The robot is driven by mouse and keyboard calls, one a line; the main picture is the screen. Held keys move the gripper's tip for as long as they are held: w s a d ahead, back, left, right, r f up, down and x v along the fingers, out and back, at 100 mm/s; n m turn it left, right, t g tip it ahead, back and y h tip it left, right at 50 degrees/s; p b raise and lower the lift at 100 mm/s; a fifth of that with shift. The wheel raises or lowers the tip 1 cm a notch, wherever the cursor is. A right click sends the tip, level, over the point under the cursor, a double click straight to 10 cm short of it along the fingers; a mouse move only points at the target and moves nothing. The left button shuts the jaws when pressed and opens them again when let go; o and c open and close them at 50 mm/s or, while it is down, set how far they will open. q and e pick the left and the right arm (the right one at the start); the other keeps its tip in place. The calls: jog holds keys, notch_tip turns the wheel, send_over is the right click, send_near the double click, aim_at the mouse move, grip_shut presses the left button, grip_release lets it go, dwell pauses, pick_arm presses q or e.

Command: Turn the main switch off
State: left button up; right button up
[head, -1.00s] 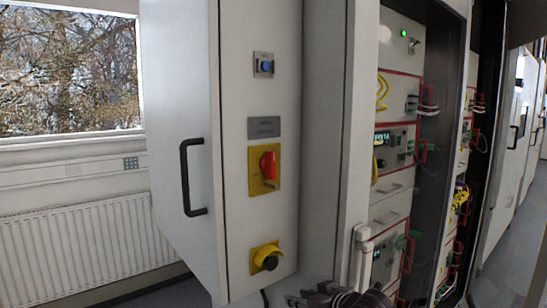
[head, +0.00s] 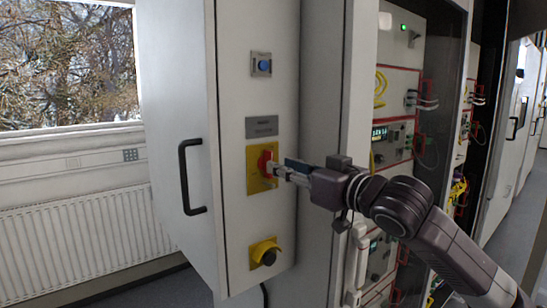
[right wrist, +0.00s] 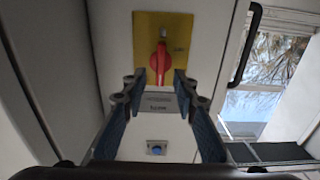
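The main switch is a red rotary knob (head: 264,161) on a yellow plate (head: 254,185) on the cabinet's narrow white face. My right gripper (head: 278,170) reaches in from the right, with its fingertips at the knob and partly covering it. In the right wrist view, the red knob (right wrist: 160,62) stands lengthwise up and down on its yellow plate (right wrist: 180,30). The two fingers of my right gripper (right wrist: 158,82) are spread, with the knob centred just beyond or between the tips. I cannot tell whether they touch it. My left gripper is not in view.
A blue button (head: 262,65) and a grey label (head: 261,127) sit above the switch, and a yellow-based black button (head: 266,254) below. A black door handle (head: 190,177) projects at left. Racks with cables (head: 395,130) stand at right.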

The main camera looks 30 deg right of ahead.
jog(key=shift+w+a+p, duration=0.2)
jog(key=shift+w+p, duration=1)
jog(key=shift+w, duration=0.95)
grip_shut()
